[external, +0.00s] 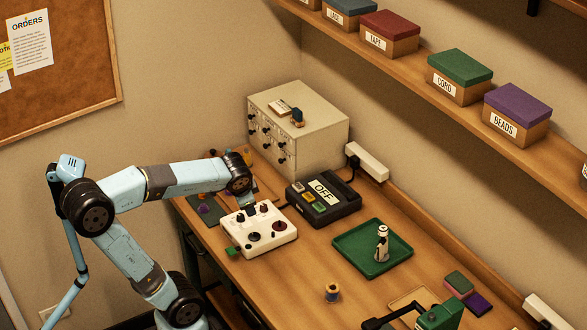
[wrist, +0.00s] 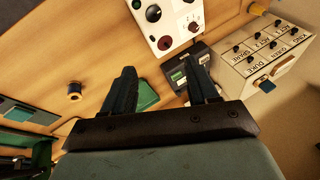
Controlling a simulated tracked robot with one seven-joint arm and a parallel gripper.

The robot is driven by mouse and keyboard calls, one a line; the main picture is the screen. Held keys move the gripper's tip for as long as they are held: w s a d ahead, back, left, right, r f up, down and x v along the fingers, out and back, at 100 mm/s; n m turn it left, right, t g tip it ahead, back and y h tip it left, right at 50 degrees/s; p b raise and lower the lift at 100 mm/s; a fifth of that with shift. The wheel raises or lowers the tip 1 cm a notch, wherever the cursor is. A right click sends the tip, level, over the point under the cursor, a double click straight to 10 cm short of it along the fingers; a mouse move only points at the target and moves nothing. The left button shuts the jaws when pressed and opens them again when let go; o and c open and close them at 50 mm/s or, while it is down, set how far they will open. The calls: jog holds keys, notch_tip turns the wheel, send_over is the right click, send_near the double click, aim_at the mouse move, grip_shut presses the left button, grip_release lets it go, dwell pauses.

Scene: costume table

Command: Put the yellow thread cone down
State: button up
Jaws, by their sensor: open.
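The white box (wrist: 174,24) lies beyond the fingertips.
A black device (external: 325,205) with an OFF sign sits beside the white box. The drawer cabinet (external: 297,130) stands behind.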

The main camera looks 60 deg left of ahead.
jog(key=s+d+n+t+h, duration=0.1)
jog(key=s+d+n+h, duration=0.1)
jog(key=s+d, duration=0.5)
jog(key=shift+s+d+n+t+h, duration=0.35)
jog(key=shift+d+h, duration=0.45)
jog(key=shift+d, duration=0.4)
jog(key=shift+r, duration=0.1)
